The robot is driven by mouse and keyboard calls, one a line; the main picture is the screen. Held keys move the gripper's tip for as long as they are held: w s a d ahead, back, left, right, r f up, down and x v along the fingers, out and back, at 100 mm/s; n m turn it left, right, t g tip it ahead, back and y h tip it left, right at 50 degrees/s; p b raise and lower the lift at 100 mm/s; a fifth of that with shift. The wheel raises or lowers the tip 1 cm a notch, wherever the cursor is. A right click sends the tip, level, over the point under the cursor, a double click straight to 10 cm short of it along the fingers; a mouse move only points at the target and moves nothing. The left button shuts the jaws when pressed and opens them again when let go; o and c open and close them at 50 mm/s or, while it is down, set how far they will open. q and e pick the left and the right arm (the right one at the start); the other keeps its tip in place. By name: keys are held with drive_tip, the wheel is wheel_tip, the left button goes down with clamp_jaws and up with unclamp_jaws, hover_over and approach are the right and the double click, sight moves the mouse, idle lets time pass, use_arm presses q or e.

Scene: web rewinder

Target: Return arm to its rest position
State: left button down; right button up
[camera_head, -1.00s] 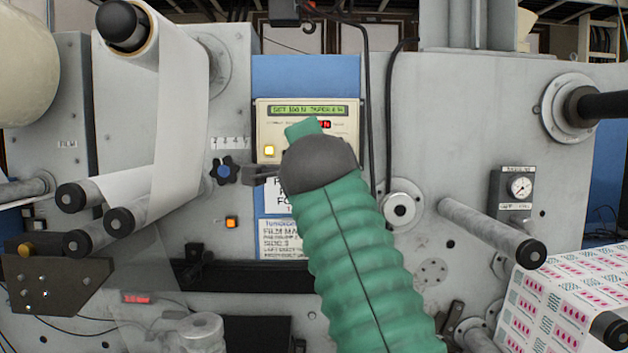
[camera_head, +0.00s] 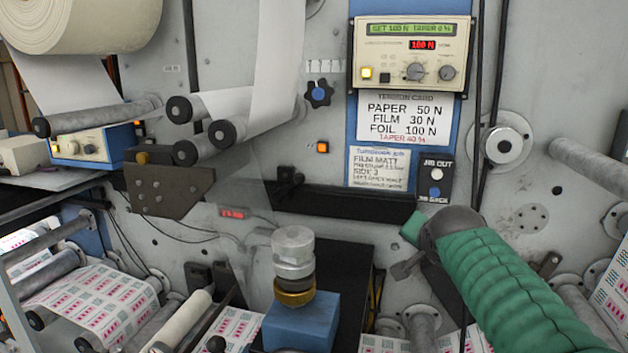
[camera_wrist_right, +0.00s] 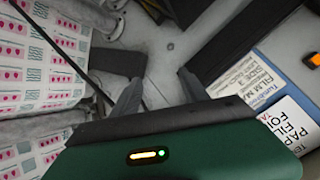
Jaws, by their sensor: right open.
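My right arm (camera_head: 515,290), in a green ribbed sleeve, comes in from the lower right in the head view. My right gripper (camera_head: 404,268) is at its end, below and right of the tension card and near the jog switch plate; its fingers are mostly hidden there. In the right wrist view the two dark fingers of the right gripper (camera_wrist_right: 160,88) stand apart with nothing between them. The tension control panel (camera_head: 411,60) is above, clear of the arm, its red display showing 100 N. My left gripper is not in view.
A blue block with a brass and silver cylinder (camera_head: 293,265) stands left of my gripper. The jog switch plate (camera_head: 436,180) is just above my wrist. Rollers (camera_head: 590,165) stick out at the right. Printed label web (camera_head: 85,300) runs at the lower left.

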drive_tip(key=s+f+n+g+y, duration=0.1)
drive_tip(key=s+f+n+g, duration=0.15)
drive_tip(key=f, duration=0.55)
drive_tip(key=s+f+n+g, duration=0.1)
drive_tip(key=s+f, duration=0.3)
drive_tip(key=f, duration=0.3)
drive_tip(key=s+a+f+n+g, duration=0.1)
drive_tip(key=s+f+n+g, duration=0.1)
drive_tip(key=s+f, duration=0.9)
drive_tip(key=s+a+f+n+g+y, duration=0.1)
drive_tip(key=s+f+n, duration=0.3)
drive_tip(key=s+f, duration=0.6)
drive_tip(key=s+a+g, duration=0.1)
drive_tip(key=s, duration=0.2)
drive_tip(key=shift+a+f+g, duration=0.3)
drive_tip(key=shift+f+g, duration=0.05)
drive_tip(key=shift+f, duration=0.05)
